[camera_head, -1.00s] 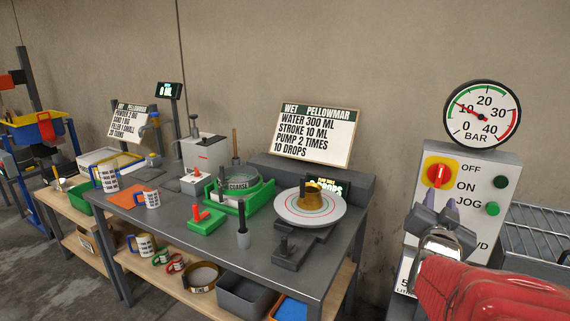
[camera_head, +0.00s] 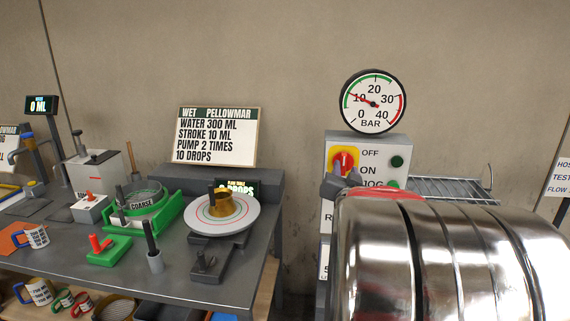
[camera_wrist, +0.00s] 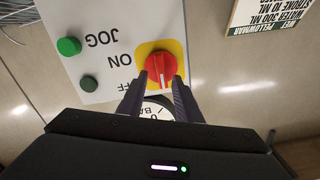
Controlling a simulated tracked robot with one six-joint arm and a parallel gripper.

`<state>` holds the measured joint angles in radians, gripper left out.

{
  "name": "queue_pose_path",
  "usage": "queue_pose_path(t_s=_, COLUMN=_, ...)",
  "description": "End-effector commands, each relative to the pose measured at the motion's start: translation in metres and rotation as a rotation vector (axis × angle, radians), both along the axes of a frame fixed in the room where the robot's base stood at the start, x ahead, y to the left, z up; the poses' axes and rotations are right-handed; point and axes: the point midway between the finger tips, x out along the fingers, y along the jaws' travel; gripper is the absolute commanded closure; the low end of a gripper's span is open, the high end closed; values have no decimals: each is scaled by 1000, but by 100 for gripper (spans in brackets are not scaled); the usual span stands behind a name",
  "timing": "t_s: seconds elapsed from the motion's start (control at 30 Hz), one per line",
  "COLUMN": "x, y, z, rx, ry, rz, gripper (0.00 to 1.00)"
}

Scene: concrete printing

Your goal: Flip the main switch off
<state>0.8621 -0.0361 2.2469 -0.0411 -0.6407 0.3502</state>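The main switch is a red rotary knob on a yellow plate (camera_head: 343,158), at the upper left of the white control panel (camera_head: 368,146). OFF, ON and JOG labels stand beside it. In the wrist view the knob (camera_wrist: 161,66) faces me upside down, and its white mark points down in the picture, towards the gauge. My gripper (camera_wrist: 160,80) is open, its two dark fingertips at either side of the knob's lower part; I cannot tell whether they touch it. In the head view my gripper (camera_head: 340,182) is just below the knob, partly hidden by my arm.
A round pressure gauge (camera_head: 373,101) sits above the panel, its needle near 10. Two green buttons, one dark (camera_wrist: 88,84) and one brighter (camera_wrist: 69,46), are beside the labels. A wire rack (camera_head: 455,188) stands right. A workbench (camera_head: 190,271) with tools stands left.

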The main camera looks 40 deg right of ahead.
Motion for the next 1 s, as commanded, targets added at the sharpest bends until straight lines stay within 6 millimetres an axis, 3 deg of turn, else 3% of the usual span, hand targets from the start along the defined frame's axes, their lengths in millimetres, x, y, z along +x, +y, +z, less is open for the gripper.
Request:
queue_pose_path(t_s=0.2, x=7, y=-19, z=0, rx=0, ry=1, rz=-1, gripper=69)
queue_pose_path(t_s=0.6, x=6, y=-27, z=0, rx=0, ry=0, rz=-6, gripper=69)
queue_pose_path(t_s=1.0, x=4, y=-28, z=-1, rx=1, ry=1, rz=-11, gripper=96)
